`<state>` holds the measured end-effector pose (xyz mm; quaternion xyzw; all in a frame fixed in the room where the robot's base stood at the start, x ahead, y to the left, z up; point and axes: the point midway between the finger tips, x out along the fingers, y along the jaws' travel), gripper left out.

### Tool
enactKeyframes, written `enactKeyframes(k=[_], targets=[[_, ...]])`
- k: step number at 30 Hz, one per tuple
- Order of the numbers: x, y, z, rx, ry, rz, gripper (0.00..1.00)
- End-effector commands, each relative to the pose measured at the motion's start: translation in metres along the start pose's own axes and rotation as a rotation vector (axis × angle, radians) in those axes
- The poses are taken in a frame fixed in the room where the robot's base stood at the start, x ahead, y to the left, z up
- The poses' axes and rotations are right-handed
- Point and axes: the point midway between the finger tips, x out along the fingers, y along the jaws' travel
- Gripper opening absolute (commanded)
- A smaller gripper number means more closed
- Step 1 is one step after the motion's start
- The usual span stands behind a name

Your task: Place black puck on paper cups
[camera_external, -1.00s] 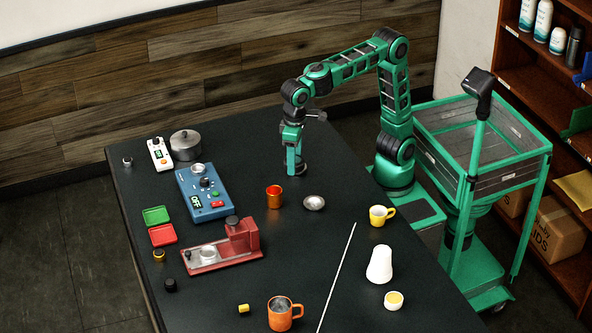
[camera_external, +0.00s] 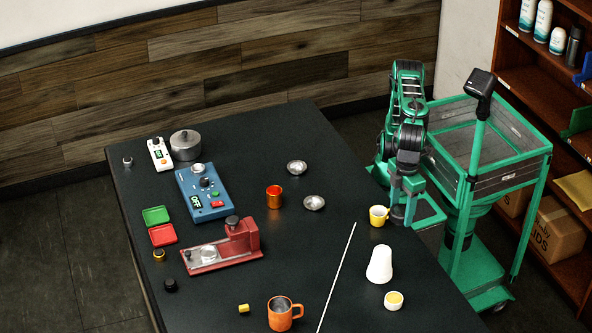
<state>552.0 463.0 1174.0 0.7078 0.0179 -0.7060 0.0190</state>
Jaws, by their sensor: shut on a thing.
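The black puck is most likely the small dark round piece (camera_external: 171,285) lying near the left edge of the table. The paper cups (camera_external: 379,265) are a white upside-down stack on the right side of the table, with nothing on top. My gripper (camera_external: 399,216) is at the right table edge, beside the yellow mug (camera_external: 377,216). It appears shut on the mug at its handle side; the handle and fingertips are hard to make out. The mug stands upright behind the cups. My gripper is far from the puck.
Two metal dishes (camera_external: 297,167) (camera_external: 314,203) and a copper cup (camera_external: 274,197) stand mid-table. A long thin rod (camera_external: 337,276) lies left of the cups. A yellow-topped white cup (camera_external: 394,300) and an orange mug (camera_external: 281,314) are in front. A red machine (camera_external: 237,246) stands left.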

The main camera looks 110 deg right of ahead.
Motion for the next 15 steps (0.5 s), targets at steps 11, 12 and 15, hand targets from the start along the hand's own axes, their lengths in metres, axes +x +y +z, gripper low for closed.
enactKeyframes(k=[11,12,15], targets=[[-0.002,-0.046,0.051,-0.104,-0.004,-0.004,0.22],[0.0,-0.045,0.047,-0.103,-0.004,-0.003,0.22],[0.01,-0.038,0.032,-0.102,-0.005,-0.002,0.22]])
